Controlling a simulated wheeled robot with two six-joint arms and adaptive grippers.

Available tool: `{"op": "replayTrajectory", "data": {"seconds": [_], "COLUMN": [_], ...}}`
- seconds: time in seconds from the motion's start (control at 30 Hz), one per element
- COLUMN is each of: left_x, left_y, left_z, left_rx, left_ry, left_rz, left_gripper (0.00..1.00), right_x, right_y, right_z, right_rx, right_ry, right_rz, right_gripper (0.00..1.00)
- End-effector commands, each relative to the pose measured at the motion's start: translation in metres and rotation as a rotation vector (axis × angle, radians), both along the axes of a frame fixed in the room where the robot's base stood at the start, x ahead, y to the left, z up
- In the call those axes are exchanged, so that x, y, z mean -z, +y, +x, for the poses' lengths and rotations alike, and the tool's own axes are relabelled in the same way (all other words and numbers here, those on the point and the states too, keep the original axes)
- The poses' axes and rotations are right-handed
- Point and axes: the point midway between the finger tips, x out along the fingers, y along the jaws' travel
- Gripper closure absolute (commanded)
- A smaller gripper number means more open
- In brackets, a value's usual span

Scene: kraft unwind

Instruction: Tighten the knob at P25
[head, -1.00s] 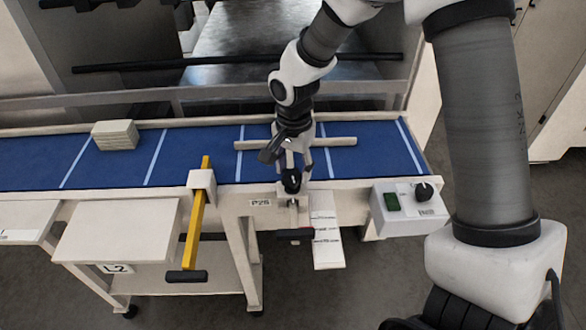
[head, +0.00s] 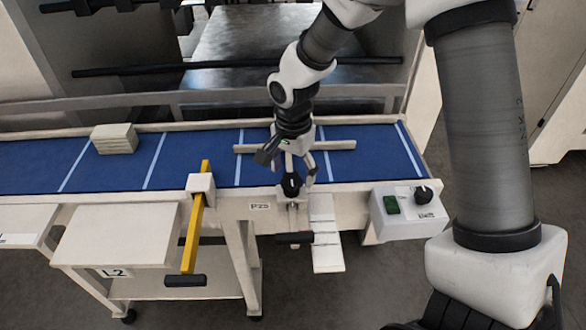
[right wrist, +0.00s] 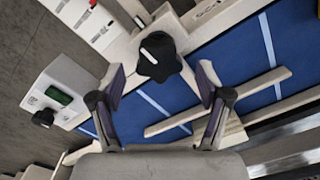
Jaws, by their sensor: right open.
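The black lobed knob (head: 291,186) sits at the front rail of the blue-topped bench, just right of the P25 label (head: 260,206). In the right wrist view the knob (right wrist: 160,62) shows a short white mark on its face. My right gripper (head: 290,174) is open above the knob. In the wrist view its two fingers stand on either side, with the knob centred just beyond the gap between the tips; I cannot tell whether they touch it. My left gripper is not in view.
A pale bar (head: 335,145) lies on the blue bed (head: 200,145) behind the gripper. A yellow arm in a pale block (head: 201,183) stands left of the knob. A control box (head: 408,213) with a green switch and black dial is to the right.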

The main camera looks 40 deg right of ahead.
Motion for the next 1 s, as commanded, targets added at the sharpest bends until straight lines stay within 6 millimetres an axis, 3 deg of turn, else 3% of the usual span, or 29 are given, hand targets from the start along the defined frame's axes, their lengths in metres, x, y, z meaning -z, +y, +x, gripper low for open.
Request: {"op": "replayTrajectory", "data": {"seconds": [0.23,0.5,0.7,1.0], "left_x": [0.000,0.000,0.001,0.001], "left_y": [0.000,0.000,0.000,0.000], "left_z": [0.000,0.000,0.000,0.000], "left_rx": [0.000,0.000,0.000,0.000], "left_ry": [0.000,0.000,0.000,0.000], "left_rz": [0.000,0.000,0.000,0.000], "left_gripper": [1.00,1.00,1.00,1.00], "right_x": [-0.014,-0.082,-0.115,-0.120], "right_y": [0.000,0.000,0.000,0.000], "right_z": [0.000,0.000,0.000,-0.001], "right_rx": [0.000,0.000,0.000,0.000], "right_ry": [-0.001,-0.006,-0.003,0.000], "right_rz": [-0.001,-0.001,-0.001,0.000], "right_gripper": [0.24,0.24,0.24,0.24]}}
